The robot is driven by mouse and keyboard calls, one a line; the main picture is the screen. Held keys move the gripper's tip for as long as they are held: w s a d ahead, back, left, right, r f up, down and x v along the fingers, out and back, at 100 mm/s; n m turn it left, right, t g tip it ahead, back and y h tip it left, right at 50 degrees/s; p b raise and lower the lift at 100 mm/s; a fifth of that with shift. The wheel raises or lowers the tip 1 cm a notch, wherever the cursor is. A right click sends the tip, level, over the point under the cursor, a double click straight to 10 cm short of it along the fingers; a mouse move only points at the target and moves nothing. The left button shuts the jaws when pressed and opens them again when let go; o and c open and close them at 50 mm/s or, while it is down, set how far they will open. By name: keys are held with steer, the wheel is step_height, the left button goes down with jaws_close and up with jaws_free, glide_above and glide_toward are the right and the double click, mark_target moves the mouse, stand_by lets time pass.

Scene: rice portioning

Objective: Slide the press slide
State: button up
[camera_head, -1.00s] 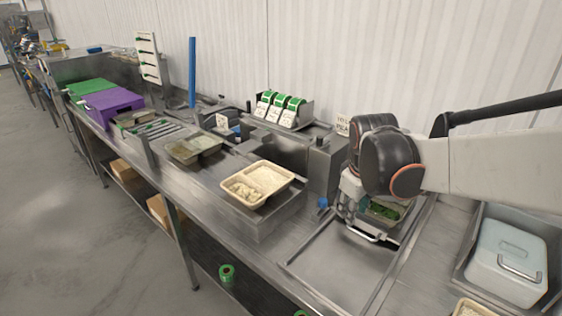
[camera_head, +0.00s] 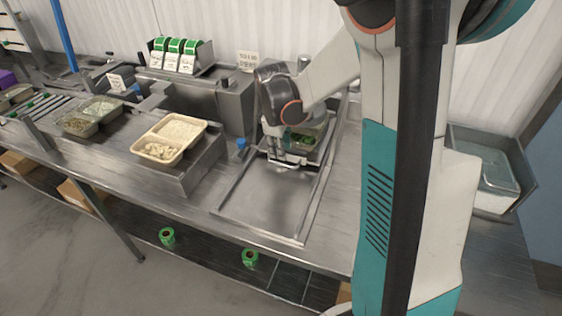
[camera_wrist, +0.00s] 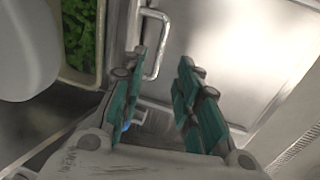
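The press slide is a metal carriage with a pale looped handle (camera_head: 284,164) at its front. It sits at the rear of a shallow steel channel and carries a container of green contents (camera_head: 303,140). My gripper (camera_head: 275,152) is pointed down beside the handle. In the wrist view my gripper (camera_wrist: 163,57) is open, its two teal fingers apart. The handle (camera_wrist: 160,45) shows close to the left fingertip, within the gap as seen from there. I cannot tell whether they touch. My wrist hides part of the press.
The steel channel (camera_head: 268,207) in front of the slide is bare, with raised side rails. Green-topped packs (camera_head: 175,55) stand behind.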

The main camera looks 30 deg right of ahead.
mark_target(282, 164)
steer(key=f, duration=0.2)
steer(key=f+b, duration=0.1)
steer(key=f, duration=0.1)
steer(key=d+f, duration=0.1)
steer(key=f, duration=0.1)
steer(key=shift+w+f, duration=0.4)
jaws_close()
